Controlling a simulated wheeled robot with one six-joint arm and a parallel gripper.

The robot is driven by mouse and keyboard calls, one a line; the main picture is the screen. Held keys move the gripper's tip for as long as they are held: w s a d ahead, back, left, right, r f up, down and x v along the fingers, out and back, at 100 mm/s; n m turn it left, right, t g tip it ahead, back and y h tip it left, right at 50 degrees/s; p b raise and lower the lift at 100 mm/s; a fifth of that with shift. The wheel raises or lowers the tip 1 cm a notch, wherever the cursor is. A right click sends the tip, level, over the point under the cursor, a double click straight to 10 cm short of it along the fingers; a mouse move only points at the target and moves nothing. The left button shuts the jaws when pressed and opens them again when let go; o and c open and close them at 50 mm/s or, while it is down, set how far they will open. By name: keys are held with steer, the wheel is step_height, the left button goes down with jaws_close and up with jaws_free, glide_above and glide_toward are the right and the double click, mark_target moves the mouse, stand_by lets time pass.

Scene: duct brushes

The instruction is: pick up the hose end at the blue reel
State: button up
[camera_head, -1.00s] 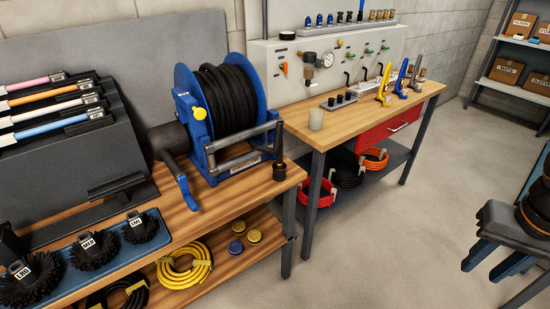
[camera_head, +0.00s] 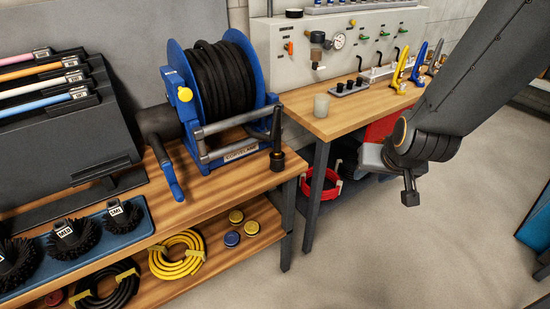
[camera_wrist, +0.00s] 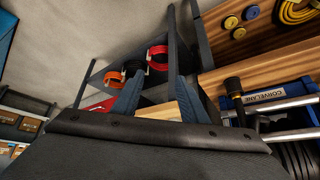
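The blue reel (camera_head: 176,85) stands on the wooden bench, wound with black hose. The black hose end (camera_head: 277,128) stands upright at the reel's right front, above a round black piece (camera_head: 277,160) near the bench's right edge. In the wrist view the hose end (camera_wrist: 238,104) lies right of my fingers, beside the reel's label (camera_wrist: 274,94). My gripper (camera_wrist: 163,78) is open, with two dark blue fingers apart and nothing between them. It is clear of the hose end. In the head view my arm reaches in from the upper right; the fingers cannot be made out there.
A second workbench (camera_head: 330,122) holds a cup (camera_head: 321,105), a gauge panel and coloured tools. Brushes sit in a blue tray (camera_head: 141,238) at front left. Hose coils (camera_head: 178,256) lie on the lower shelf.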

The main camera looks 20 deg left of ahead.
steer(key=w+a+f+n+t+y+b, duration=0.1)
steer(key=w+a+t+b, duration=0.15)
steer(key=a, duration=0.35)
steer(key=w+a+f+t+y+b, duration=0.1)
steer(key=w+a+f+t, duration=0.1)
steer(key=w+a, duration=0.3)
steer(key=n+t+y+b, duration=0.2)
steer(key=t+y+b, duration=0.15)
steer(key=t, duration=0.25)
glide_toward(278, 135)
steer(key=x, duration=0.4)
steer(key=shift+x, duration=0.8)
steer(key=shift+p+x, duration=0.65)
steer(key=shift+x, duration=2.1)
jaws_close()
